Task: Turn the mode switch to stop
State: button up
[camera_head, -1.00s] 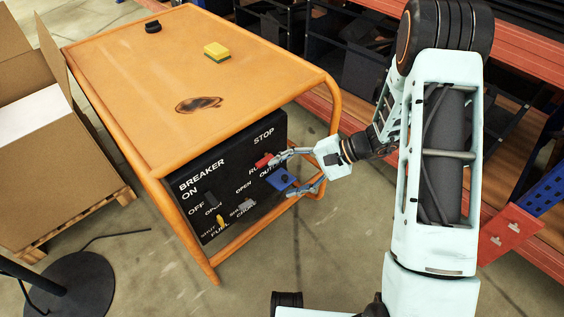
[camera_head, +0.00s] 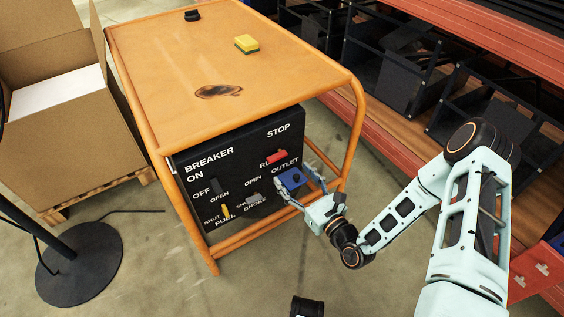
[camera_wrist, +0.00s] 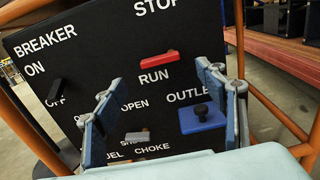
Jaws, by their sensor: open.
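The black control panel (camera_head: 240,168) is set under the orange table top. The red mode switch (camera_head: 277,156) is at its upper right, below STOP and by RUN. In the wrist view the red switch handle (camera_wrist: 158,60) lies nearly level, just above RUN and well below STOP. My gripper (camera_head: 292,175) is open and empty, its fingers pointing at the panel near the blue outlet. In the wrist view the fingers of my gripper (camera_wrist: 160,88) stand apart, with the red handle beyond and above the gap, apart from both.
The blue outlet (camera_wrist: 201,117), grey choke lever (camera_wrist: 137,136), yellow fuel lever (camera_head: 226,211) and black breaker switch (camera_wrist: 54,92) are on the same panel. Orange frame tubes (camera_head: 357,130) border it. A yellow sponge (camera_head: 247,44) lies on the table top.

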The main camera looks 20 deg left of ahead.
aim_at(279, 159)
jog(key=b+x, duration=0.1)
jog(key=x, duration=0.6)
jog(key=shift+w+a, duration=0.2)
jog(key=shift+a, duration=0.05)
jog(key=shift+c, duration=0.4)
jog(key=c, duration=1.1)
